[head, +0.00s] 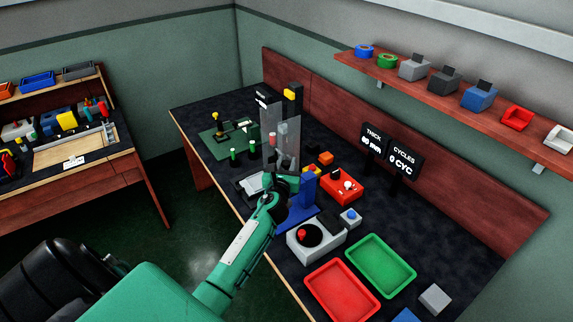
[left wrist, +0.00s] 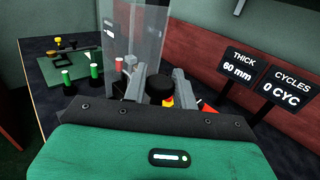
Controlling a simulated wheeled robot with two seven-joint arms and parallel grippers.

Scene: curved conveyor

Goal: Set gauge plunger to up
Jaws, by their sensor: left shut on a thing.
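The blue gauge stand (head: 303,194) is on the dark bench, right of the clear guard. My left gripper (head: 289,181) is at its upper part and covers much of it. In the left wrist view, my left gripper (left wrist: 157,78) has its two grey fingers on either side of a round black knob (left wrist: 158,90), which appears to be the gauge plunger's top. The gripper is shut on this knob. The plunger's lower part and its height are hidden by the gripper. The THICK display (left wrist: 238,69) reads 60 mm. My right gripper is in neither view.
A clear guard panel (head: 287,135) stands close behind the gripper. A red control box (head: 342,185), a grey box with a red button (head: 316,240), a red tray (head: 341,292) and a green tray (head: 381,264) lie to the right. The CYCLES display (head: 403,158) reads 0 CYC.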

